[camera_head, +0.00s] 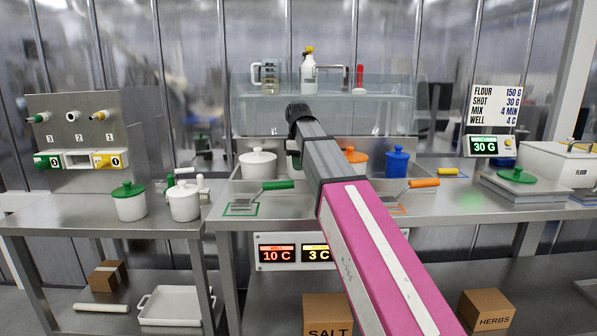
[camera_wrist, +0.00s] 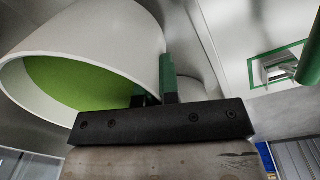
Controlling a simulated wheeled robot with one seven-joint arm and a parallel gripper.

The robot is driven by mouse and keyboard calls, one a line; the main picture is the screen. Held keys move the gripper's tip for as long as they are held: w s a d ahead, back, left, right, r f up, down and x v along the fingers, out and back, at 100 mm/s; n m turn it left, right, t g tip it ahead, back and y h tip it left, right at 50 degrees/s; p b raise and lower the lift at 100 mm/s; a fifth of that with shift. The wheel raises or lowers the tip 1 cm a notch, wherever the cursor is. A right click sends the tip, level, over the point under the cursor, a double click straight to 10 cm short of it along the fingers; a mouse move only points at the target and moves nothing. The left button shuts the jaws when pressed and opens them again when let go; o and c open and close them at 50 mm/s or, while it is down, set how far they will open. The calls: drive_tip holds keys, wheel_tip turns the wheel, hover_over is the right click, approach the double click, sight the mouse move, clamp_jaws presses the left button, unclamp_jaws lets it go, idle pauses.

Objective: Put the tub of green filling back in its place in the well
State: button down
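The white tub with bright green filling (camera_wrist: 65,85) fills the upper left of the wrist view, its open mouth towards the camera. My gripper (camera_wrist: 155,90) is at its rim, with a green-padded finger along the outside of the wall and a dark finger part by the mouth. It looks shut on the tub's wall, though the inner finger is largely hidden. The well (camera_head: 232,186) is the steel recess at the back of the middle counter, partly behind my arm.
A white lidded pot (camera_head: 258,163), an orange pot (camera_head: 356,159) and a blue pot (camera_head: 397,162) stand in the well. Green-handled (camera_head: 278,185) and orange-handled (camera_head: 423,183) scoops lie in front. A clear guard (camera_head: 270,110) rises behind. A green lid (camera_head: 517,175) lies at right.

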drive_tip(key=shift+f, duration=1.2)
drive_tip(key=shift+f, duration=0.1)
drive_tip(key=c, duration=1.4)
unclamp_jaws()
drive_tip(key=shift+o, duration=0.2)
wheel_tip(320, 180, up, 12)
drive_tip(key=shift+s, duration=0.25)
drive_tip(key=shift+a, duration=0.1)
